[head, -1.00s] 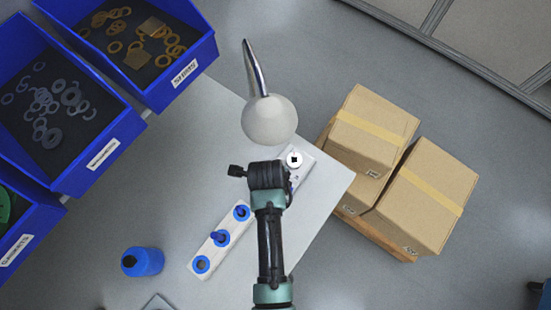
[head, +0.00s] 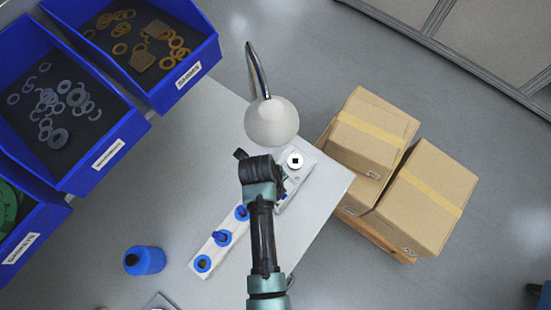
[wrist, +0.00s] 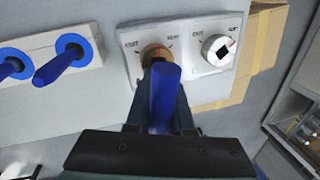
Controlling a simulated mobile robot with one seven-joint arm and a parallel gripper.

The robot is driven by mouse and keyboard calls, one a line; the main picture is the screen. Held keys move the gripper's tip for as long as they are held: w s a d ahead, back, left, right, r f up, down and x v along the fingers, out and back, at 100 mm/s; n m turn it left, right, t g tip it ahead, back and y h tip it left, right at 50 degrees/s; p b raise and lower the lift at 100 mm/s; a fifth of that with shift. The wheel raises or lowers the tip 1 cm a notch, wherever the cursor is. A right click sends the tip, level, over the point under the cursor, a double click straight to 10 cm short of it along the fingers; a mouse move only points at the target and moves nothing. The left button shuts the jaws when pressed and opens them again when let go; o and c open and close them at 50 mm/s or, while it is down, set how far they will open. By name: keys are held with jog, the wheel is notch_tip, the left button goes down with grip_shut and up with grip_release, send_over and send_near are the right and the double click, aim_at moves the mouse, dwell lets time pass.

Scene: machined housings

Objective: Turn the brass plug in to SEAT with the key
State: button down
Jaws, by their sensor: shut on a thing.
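My gripper (wrist: 160,104) is shut on the blue handle of a key (wrist: 165,92). The handle stands in front of the brass plug (wrist: 154,52), with the key's tip at or near its face; the handle hides the tip, so how deep it sits cannot be told. The brass plug is in the left half of a white plate (wrist: 188,29) with small labels above it. A pale plug (wrist: 217,50) with a black square socket and a red mark is on the right half. In the head view my arm covers the brass plug, and the pale plug (head: 295,161) shows beside it.
A white rack (head: 212,248) with blue-collared keys lies left of the plate. A round-headed lamp (head: 272,122) stands close behind my wrist. A blue bottle (head: 145,260) and blue bins (head: 110,150) are at left. Cardboard boxes (head: 420,195) stand beyond the table's right edge.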

jog(key=shift+d, duration=0.4)
